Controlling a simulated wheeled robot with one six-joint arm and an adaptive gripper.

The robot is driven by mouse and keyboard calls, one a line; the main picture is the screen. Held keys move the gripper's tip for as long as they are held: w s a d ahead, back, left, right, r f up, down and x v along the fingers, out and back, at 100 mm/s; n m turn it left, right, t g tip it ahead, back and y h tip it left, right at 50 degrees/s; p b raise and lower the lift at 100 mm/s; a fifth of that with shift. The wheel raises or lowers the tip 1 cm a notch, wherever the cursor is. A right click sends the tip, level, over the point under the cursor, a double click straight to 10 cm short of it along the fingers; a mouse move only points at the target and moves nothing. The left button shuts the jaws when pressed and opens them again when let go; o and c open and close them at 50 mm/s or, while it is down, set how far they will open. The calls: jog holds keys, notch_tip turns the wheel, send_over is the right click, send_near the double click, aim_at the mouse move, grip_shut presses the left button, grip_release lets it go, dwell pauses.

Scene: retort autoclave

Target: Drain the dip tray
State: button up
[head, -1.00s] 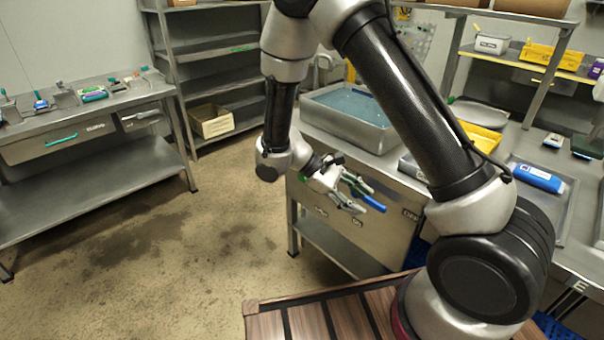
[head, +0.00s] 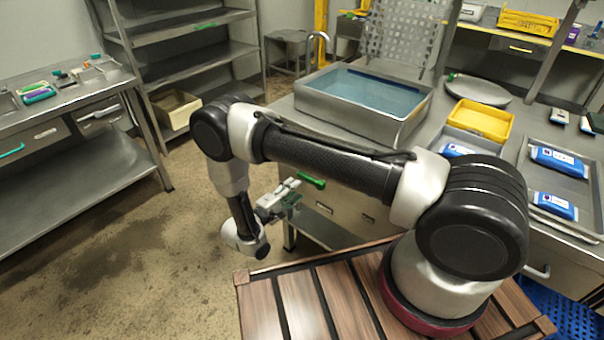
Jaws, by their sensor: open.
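The dip tray (head: 312,101) is a deep metal basin on the counter, holding clear blue liquid. My gripper (head: 288,196) is low in front of the counter, below and left of the tray, and looks open and empty. A bright green bar (head: 312,181) shows just beyond the fingers, by the counter front. I cannot tell whether it is a valve lever or a drawer handle, nor whether the fingers touch it. My arm hides part of the counter front and whatever lies under the tray.
A yellow tray (head: 481,119), a round metal plate (head: 478,89) and blue-and-white packs (head: 557,160) lie right of the dip tray. A perforated rack (head: 402,38) stands behind it. A left workbench (head: 80,93) and shelves (head: 185,50) border open floor (head: 150,230).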

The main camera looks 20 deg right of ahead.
jog(key=w+d, duration=0.1)
jog(key=d, duration=0.1)
jog(key=w+d+m, duration=0.1)
jog(key=w+d, duration=0.1)
jog(key=w+d+m, duration=0.1)
jog(key=d, duration=0.1)
jog(key=shift+w+r+t, duration=0.3)
jog(key=shift+w+r, duration=0.1)
grip_shut()
